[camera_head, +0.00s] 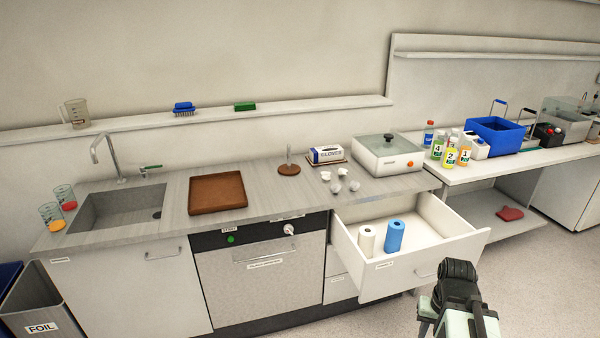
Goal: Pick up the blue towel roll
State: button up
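The blue towel roll (395,236) stands upright in an open white drawer (462,246) under the counter. A white roll (366,241) stands just left of it in the same drawer. My gripper (457,272) is at the lower right, in front of the drawer and apart from the blue roll. It is seen from behind, so its fingertips and whether it is open or shut are not clear. The lower part of the blue roll is in view inside the drawer.
The counter (110,252) holds a sink (120,212), a brown tray (217,192), a glove box (327,155) and a white lidded appliance (388,153). Several bottles and a blue bin (495,134) stand on the right bench. Grey floor (545,275) is clear at right.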

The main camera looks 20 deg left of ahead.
aim_at(396, 227)
jog(key=z, duration=1.65)
jog(key=i, duration=1.05)
jog(key=u, duration=3.4)
jog(key=i, duration=1.05)
jog(key=u, duration=0.05)
